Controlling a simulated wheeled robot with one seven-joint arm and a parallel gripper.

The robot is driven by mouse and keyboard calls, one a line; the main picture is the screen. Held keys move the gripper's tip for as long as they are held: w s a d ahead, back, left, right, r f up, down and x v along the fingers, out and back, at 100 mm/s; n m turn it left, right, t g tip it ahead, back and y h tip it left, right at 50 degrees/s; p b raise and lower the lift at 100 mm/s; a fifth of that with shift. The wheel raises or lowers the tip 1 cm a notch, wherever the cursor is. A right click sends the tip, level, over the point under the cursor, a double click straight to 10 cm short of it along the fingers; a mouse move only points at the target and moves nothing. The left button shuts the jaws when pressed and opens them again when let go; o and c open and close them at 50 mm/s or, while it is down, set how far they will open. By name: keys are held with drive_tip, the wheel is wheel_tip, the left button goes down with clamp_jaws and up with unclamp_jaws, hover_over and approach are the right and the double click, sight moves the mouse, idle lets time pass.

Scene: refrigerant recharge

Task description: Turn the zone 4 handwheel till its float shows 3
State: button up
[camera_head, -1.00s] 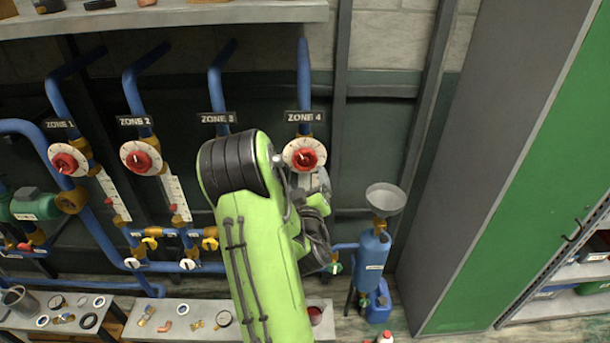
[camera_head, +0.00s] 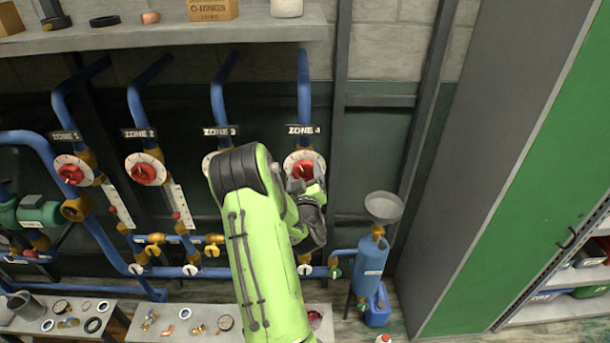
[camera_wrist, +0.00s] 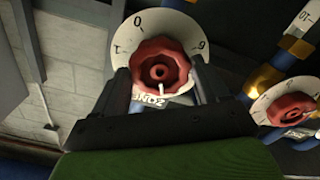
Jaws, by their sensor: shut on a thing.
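The zone 4 handwheel (camera_head: 303,170) is red, on a round white dial (camera_head: 290,160) below the "ZONE 4" sign (camera_head: 303,129). In the wrist view the red handwheel (camera_wrist: 160,66) sits between my two dark fingers, with dial numbers showing around it. A short white mark on the wheel points down in that view. My gripper (camera_wrist: 161,84) is shut on the wheel's rim from both sides. In the head view my gripper (camera_head: 309,188) reaches the wheel from below. The zone 4 float gauge is hidden behind my arm, so its reading cannot be seen.
The zone 3 dial (camera_head: 208,162) is mostly behind my arm. Zone 1 (camera_head: 71,173) and zone 2 (camera_head: 144,172) handwheels are to the left. A blue tank with a funnel (camera_head: 371,262) stands at lower right. A shelf (camera_head: 160,38) runs above.

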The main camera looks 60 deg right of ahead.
drive_tip(key=shift+f, duration=0.1)
drive_tip(key=shift+c, duration=0.4)
drive_tip(key=shift+m, duration=0.7)
drive_tip(key=o, duration=1)
drive_tip(key=shift+a, duration=0.1)
drive_tip(key=shift+o, duration=0.2)
drive_tip(key=shift+s, duration=0.1)
drive_tip(key=b+v, duration=0.3)
drive_tip(key=v, duration=0.4)
